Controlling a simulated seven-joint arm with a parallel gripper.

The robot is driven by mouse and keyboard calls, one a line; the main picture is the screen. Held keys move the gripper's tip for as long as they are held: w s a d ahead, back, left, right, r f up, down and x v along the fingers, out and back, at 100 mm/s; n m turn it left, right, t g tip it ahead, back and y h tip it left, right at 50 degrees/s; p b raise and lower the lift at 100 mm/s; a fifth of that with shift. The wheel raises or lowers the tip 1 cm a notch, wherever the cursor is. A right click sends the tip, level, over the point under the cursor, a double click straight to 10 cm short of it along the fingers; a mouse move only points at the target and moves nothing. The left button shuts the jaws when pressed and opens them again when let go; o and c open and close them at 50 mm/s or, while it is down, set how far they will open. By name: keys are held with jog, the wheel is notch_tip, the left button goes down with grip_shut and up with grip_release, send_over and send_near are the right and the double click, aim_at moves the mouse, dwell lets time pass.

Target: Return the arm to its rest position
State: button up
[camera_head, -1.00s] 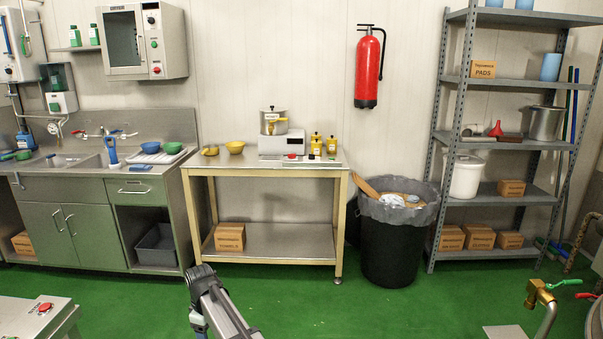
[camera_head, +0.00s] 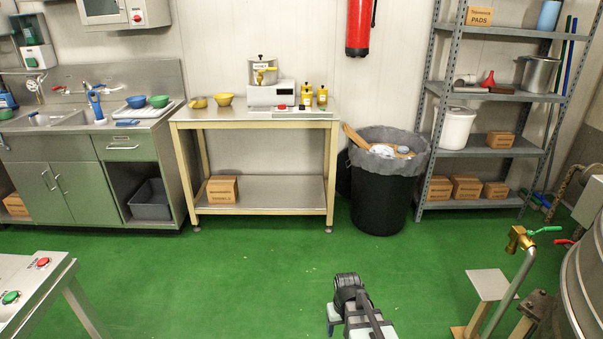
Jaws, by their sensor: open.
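Part of my arm (camera_head: 352,300) shows at the bottom of the head view, right of centre, over the green floor. It is a dark joint with grey links running down out of the picture. My gripper's fingers do not show. No held object shows. The visible part of the arm stands apart from the furniture.
A control panel (camera_head: 28,284) with red and green buttons is at lower left. A brass tap (camera_head: 520,238) and a large metal kettle (camera_head: 585,270) are at lower right. A work table (camera_head: 255,124), a black bin (camera_head: 383,200) and a shelf rack (camera_head: 490,97) stand behind. Green floor between is clear.

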jog(key=s+d+f+m, duration=0.1)
jog(key=s+d+m, duration=0.1)
jog(key=s+d, duration=0.25)
jog(key=s+f+g, duration=0.3)
jog(key=s+f, duration=0.7)
jog(key=s, duration=0.4)
jog(key=s+f+g, duration=0.3)
jog(key=s+f, duration=0.7)
jog(key=s, duration=0.4)
jog(key=shift+s+f+g, duration=0.25)
jog(key=shift+s+g, duration=0.15)
jog(key=shift+d, duration=0.1)
